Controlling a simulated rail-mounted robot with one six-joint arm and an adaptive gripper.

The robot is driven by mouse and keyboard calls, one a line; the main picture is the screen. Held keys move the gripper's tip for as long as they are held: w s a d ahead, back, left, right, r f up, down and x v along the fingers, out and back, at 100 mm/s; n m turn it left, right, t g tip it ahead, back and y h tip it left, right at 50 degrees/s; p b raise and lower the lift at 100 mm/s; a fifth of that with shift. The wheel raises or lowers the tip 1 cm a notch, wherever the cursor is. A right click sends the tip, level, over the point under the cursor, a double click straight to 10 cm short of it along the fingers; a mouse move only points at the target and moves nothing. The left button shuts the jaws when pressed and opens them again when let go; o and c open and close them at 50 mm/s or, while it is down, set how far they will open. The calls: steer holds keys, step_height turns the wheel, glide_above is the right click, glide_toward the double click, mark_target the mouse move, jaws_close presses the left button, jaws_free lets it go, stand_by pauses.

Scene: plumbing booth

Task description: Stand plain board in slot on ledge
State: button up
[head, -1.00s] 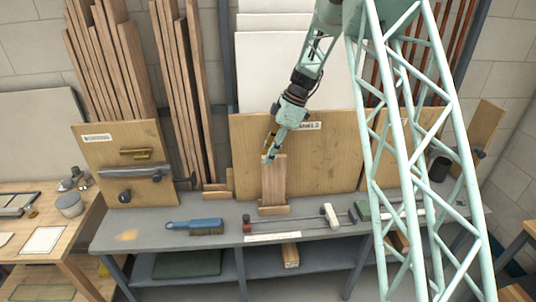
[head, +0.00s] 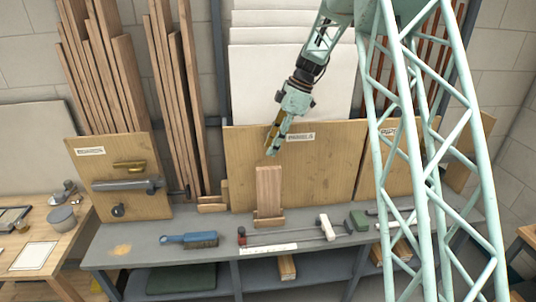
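The plain board (head: 268,188) is a short, pale brown wooden piece. It stands upright in the low wooden slot block (head: 268,221) on the grey ledge (head: 140,240), in front of a large wooden panel. Its lower end is hidden by the block's front lip. My gripper (head: 272,149) points down just above the board's top edge, with a small gap visible between them. Nothing shows held in it. Its fingers overlap in this view, so I cannot tell whether they are open or shut.
A wooden panel (head: 335,180) stands close behind the board. A blue-handled brush (head: 188,239), metal rods and a white-headed mallet (head: 326,226) lie along the ledge. Another low wooden block (head: 212,205) sits to the left. The ledge's left front is mostly clear.

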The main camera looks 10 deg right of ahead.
steer(key=shift+v, duration=1.15)
steer(key=shift+r, duration=0.1)
steer(key=s+a+r+m+h+b, duration=0.1)
steer(key=s+r+m, duration=0.3)
steer(key=s, duration=0.5)
steer(key=s+a+r+m+t+b, duration=0.1)
steer(key=s+r+b, duration=0.1)
steer(key=s+r, duration=0.6)
steer(key=s+a+r+m+h+b, duration=0.1)
steer(key=s+r+m, duration=0.2)
steer(key=s, duration=0.8)
steer(key=s+f+m+t+h+b, duration=0.1)
steer(key=s+m, duration=0.3)
steer(key=s, duration=1.1)
steer(key=s+f+m+t+h+b, duration=0.1)
steer(key=s+f+m, duration=0.3)
steer(key=s, duration=1.2)
steer(key=shift+s+d+m+t+b, duration=0.3)
steer(key=shift+d+m+b, duration=0.15)
steer(key=shift+b, duration=0.35)
